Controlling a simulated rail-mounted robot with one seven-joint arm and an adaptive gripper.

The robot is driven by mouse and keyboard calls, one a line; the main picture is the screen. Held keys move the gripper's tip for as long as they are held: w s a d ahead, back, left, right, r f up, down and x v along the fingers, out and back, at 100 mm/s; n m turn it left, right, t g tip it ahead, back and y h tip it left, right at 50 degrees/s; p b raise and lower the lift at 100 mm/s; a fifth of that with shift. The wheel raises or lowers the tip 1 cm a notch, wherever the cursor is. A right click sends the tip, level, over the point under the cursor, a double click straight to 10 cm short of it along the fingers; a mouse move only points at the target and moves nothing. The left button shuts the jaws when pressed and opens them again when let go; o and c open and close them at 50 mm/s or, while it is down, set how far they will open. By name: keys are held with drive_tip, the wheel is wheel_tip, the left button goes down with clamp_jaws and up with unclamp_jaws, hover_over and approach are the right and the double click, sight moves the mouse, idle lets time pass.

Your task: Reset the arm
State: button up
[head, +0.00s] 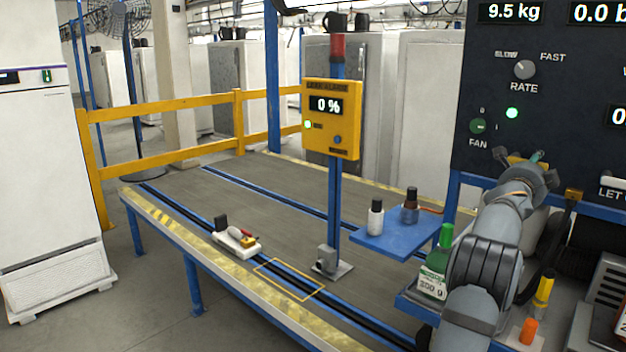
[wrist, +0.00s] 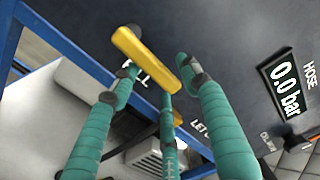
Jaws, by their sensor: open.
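My gripper (head: 527,161) is in front of the dark control panel (head: 490,75), near its lower left edge, in the head view. In the wrist view my gripper (wrist: 156,72) shows teal-wrapped fingers spread apart, so it is open. A yellow bar (wrist: 146,58) lies across the view near the fingertips, between the left and right fingers. I cannot tell whether any finger touches it. In the head view my arm partly hides this area. Nothing is clearly held.
A blue shelf (head: 385,243) with two small bottles stands left of my arm. A green-capped bottle (head: 437,262) stands close beside my arm. A yellow alarm box (head: 331,118) reads 0 % on a blue post. The conveyor table (head: 200,200) is mostly clear.

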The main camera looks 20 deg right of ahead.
drive_tip(key=shift+w+d, duration=0.35)
drive_tip(key=shift+d, duration=0.2)
drive_tip(key=shift+r+n+p, duration=0.55)
drive_tip(key=shift+n+p, duration=0.15)
drive_tip(key=shift+p, duration=0.05)
drive_tip(key=shift+a+r+n+p, duration=0.1)
drive_tip(key=shift+r+n+p, duration=0.2)
drive_tip(key=shift+n, duration=0.2)
drive_tip(key=shift+f, duration=0.1)
